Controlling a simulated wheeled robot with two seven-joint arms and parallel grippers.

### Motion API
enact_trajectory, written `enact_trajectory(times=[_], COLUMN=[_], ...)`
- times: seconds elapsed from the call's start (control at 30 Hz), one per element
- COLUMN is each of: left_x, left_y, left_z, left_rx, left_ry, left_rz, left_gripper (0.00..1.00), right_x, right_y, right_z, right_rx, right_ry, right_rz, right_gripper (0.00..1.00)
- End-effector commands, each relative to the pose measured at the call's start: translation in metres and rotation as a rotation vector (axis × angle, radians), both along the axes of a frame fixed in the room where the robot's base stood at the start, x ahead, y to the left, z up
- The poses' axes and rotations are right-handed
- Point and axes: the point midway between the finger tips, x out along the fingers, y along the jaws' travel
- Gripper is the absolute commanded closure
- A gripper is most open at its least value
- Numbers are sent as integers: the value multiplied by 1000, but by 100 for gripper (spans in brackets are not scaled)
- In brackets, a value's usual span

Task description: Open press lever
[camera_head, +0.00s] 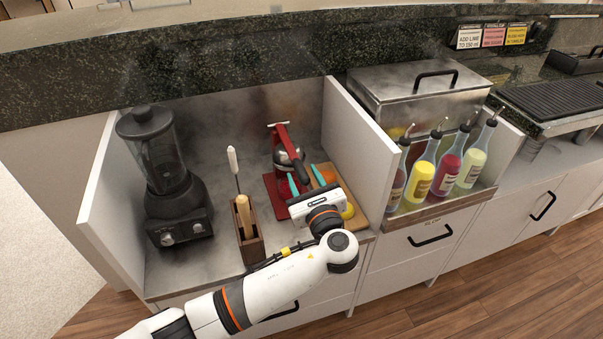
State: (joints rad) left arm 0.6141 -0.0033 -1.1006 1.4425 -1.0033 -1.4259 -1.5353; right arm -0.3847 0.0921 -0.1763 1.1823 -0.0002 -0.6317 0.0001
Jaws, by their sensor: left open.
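The red citrus press (272,188) stands on the steel counter behind my gripper, in the middle of the open bay. Its red lever (288,145) slants at the top of the press, above a dark and silver cup part. My left gripper (304,180) is open in front of the press, with its two teal fingertips pointing at it, just below the cup part. I see nothing held between the fingers. Whether a finger touches the press cannot be told. The gripper body hides the lower front of the press. My right gripper is not in view.
A black blender (165,170) stands at the left. A wooden holder (249,240) with bar tools is left of my gripper. A cutting board (328,170) with fruit lies close on the right. A white partition (350,145) separates several bottles (447,168).

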Motion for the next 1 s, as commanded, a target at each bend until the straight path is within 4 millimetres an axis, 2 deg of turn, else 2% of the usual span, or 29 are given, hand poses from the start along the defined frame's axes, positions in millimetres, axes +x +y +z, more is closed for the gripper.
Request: enact_trajectory(times=[0.2,0.5,0.53,0.8,1.0], left_x=[19,22,21,21,21], left_y=[6,7,7,7,7], left_z=[0,0,0,0,0], left_rx=[0,-2,-2,-2,-2], left_ry=[1,2,2,2,2], left_rz=[0,0,0,0,-1], left_gripper=[57,57,58,100,100], right_x=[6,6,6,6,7], right_y=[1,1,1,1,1], right_z=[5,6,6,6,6], right_rx=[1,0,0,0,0], right_ry=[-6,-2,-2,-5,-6], right_rz=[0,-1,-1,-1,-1], right_gripper=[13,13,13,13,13])
